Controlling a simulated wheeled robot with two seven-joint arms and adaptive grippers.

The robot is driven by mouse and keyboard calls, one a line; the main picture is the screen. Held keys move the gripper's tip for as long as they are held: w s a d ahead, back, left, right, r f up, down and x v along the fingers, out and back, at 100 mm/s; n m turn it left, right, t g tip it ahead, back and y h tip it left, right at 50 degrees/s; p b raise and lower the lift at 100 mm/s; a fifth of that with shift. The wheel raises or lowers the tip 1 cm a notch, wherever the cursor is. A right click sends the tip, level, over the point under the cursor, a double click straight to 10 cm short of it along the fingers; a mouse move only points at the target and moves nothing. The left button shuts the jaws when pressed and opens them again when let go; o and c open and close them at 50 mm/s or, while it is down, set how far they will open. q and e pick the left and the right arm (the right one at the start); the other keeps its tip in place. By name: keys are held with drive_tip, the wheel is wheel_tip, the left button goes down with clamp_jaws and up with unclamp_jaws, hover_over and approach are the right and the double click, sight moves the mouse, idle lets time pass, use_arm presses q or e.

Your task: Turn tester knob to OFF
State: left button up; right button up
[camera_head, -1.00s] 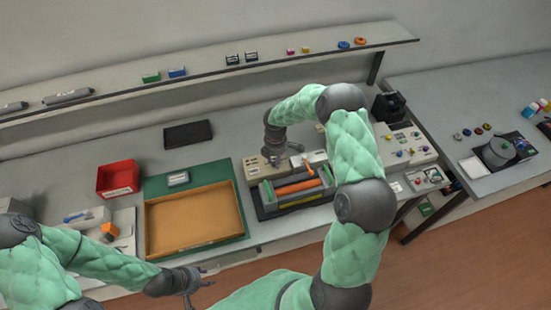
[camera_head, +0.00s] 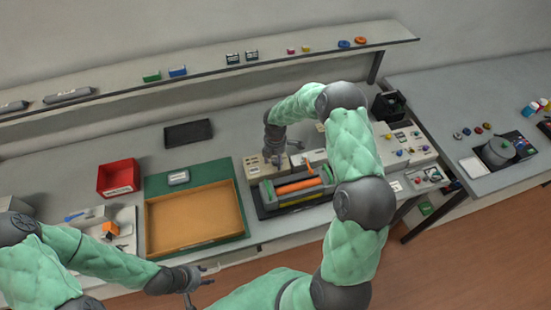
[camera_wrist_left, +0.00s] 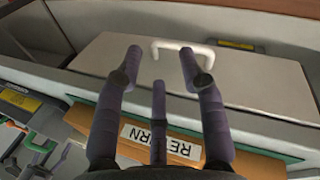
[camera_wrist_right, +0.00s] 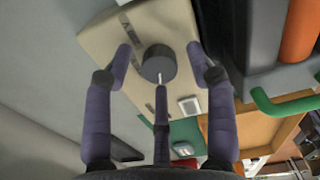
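The tester (camera_head: 252,168) is a beige box on the bench, left of the orange cartridge in its cradle. In the right wrist view its sloping beige panel (camera_wrist_right: 100,40) carries a dark round knob (camera_wrist_right: 159,63) with a white pointer line and small dark labels too small to read. My right gripper (camera_wrist_right: 157,58) is open, its fingers on either side of the knob with gaps visible. In the head view my right gripper (camera_head: 274,160) is over the tester and hides the knob. My left gripper (camera_wrist_left: 157,58) is open and empty at the bench front, below a white drawer handle (camera_wrist_left: 182,46).
The orange cartridge (camera_head: 298,187) in its green-ended cradle sits close right of the tester. A wooden tray (camera_head: 195,218) on a green mat and a red bin (camera_head: 118,177) are to the left. A black tray (camera_head: 188,134) lies behind.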

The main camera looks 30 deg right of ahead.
sight(275, 161)
drive_tip(key=shift+r, duration=0.1)
wheel_tip(275, 161, up, 12)
idle(0.6)
drive_tip(key=shift+f, duration=0.2)
idle(0.3)
